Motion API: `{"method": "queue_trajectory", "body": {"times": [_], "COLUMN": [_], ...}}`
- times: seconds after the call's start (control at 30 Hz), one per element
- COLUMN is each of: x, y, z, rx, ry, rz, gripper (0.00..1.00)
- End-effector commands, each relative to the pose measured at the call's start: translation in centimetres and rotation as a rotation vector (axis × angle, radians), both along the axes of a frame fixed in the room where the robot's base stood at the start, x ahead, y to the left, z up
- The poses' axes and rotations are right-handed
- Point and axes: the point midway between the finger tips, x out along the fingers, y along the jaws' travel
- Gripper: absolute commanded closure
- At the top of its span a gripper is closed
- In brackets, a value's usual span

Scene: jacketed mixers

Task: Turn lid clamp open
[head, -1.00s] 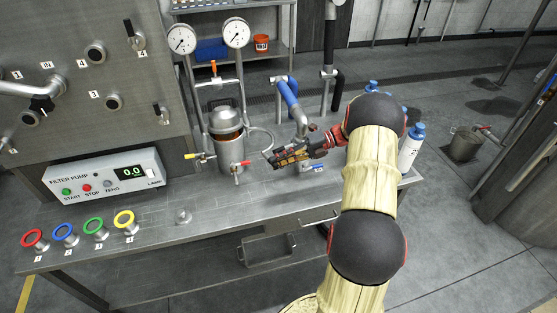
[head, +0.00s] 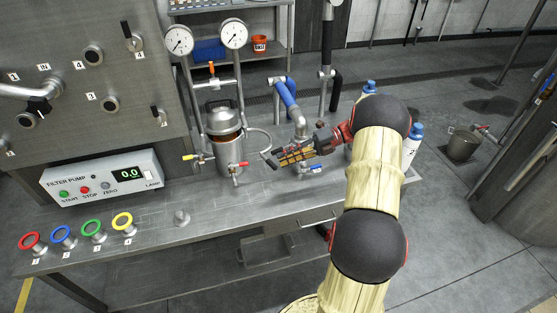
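A small steel jacketed vessel (head: 227,150) with a domed lid (head: 221,113) stands on the bench below two gauges. A copper-brown band shows just under the lid. The lid clamp is too small to make out. My gripper (head: 272,159) is to the right of the vessel, at about the height of its lower body, with its fingers pointing left. It appears apart from the vessel, though a hose passes close by. The fingers are seen from the side, so their opening is not clear. I see nothing held in them.
White bottles (head: 411,146) stand at the bench's right end.

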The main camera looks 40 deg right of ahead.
Motion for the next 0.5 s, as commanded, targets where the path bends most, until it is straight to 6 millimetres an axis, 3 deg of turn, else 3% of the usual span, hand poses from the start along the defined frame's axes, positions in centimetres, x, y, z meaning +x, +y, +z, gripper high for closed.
{"method": "queue_trajectory", "body": {"times": [0.3, 0.5], "x": [-2.6, -3.5], "y": [-5.6, -7.3], "z": [1.7, 2.3], "rx": [-0.001, -0.001], "ry": [-0.001, 0.0], "rz": [-0.004, -0.002], "gripper": [0.81, 0.81]}}
